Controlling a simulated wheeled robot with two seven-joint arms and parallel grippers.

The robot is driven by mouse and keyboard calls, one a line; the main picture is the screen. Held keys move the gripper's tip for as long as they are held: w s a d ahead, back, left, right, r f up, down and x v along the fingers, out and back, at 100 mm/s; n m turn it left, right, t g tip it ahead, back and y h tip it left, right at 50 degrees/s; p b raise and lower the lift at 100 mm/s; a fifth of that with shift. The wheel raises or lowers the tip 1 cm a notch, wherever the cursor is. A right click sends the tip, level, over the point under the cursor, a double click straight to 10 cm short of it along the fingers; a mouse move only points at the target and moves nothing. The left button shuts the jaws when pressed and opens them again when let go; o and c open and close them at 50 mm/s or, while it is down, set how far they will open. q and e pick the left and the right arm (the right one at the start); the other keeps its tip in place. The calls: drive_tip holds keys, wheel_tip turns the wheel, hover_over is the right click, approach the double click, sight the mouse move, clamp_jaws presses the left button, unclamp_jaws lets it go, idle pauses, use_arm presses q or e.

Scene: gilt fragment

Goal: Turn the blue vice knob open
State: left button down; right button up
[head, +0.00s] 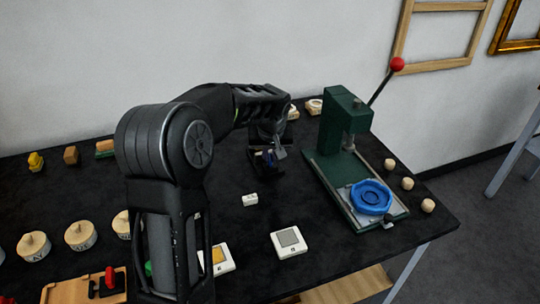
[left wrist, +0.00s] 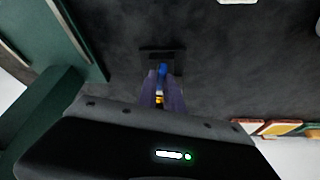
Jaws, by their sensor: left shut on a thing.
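A small black vice (head: 265,170) stands on the dark table, left of the green press, and its blue knob (head: 268,156) shows only in part. My left gripper (head: 270,150) reaches it from behind and above. In the left wrist view the fingers (left wrist: 161,88) are closed around the blue knob (left wrist: 162,71), with the black vice (left wrist: 160,54) just beyond. The fingers hide much of the knob, so I cannot tell how far it is turned. My right gripper is in neither view.
A green press (head: 342,130) with a red-tipped lever stands close on the right, a blue octagonal dish (head: 371,197) on its base. A small white block (head: 250,200) and a white tile (head: 289,242) lie in front. Wooden lidded pots (head: 80,235) stand at left.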

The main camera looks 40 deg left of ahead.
use_arm(q)
drive_tip(key=c, duration=1.5)
unclamp_jaws()
drive_tip(key=shift+r, duration=0.15)
drive_tip(key=v, duration=0.7)
drive_tip(key=shift+s+r+b, duration=0.15)
drive_tip(key=shift+r+b, duration=0.1)
drive_tip(key=shift+b, duration=0.15)
